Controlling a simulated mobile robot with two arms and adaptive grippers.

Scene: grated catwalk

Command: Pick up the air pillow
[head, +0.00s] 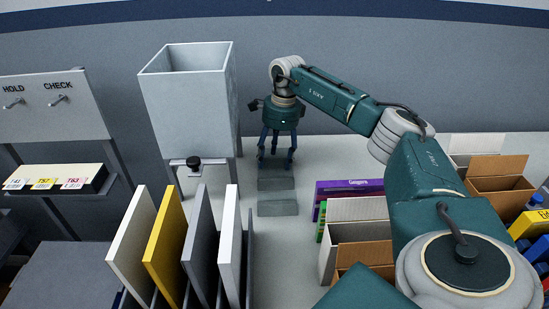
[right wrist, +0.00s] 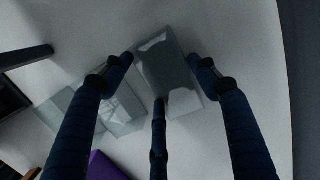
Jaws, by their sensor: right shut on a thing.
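My right gripper (head: 276,160) reaches down at the back of the pale counter, beside the grey hopper. Its three dark blue fingers show in the right wrist view (right wrist: 160,72), closed around a clear, shiny air pillow (right wrist: 165,62). The fingers sit at the pillow's sides and near end. The pillow looks still at counter level; I cannot tell whether it is lifted. More translucent air pillows (head: 278,207) lie in a row in front of it, and they also show in the right wrist view (right wrist: 120,108). My left gripper is not in view.
The grey hopper (head: 190,95) stands close left of my right gripper. Upright panels (head: 165,250) fill the front left. A purple box (head: 350,187) and open cartons (head: 360,225) stand to the right. A HOLD/CHECK board (head: 50,105) is at far left.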

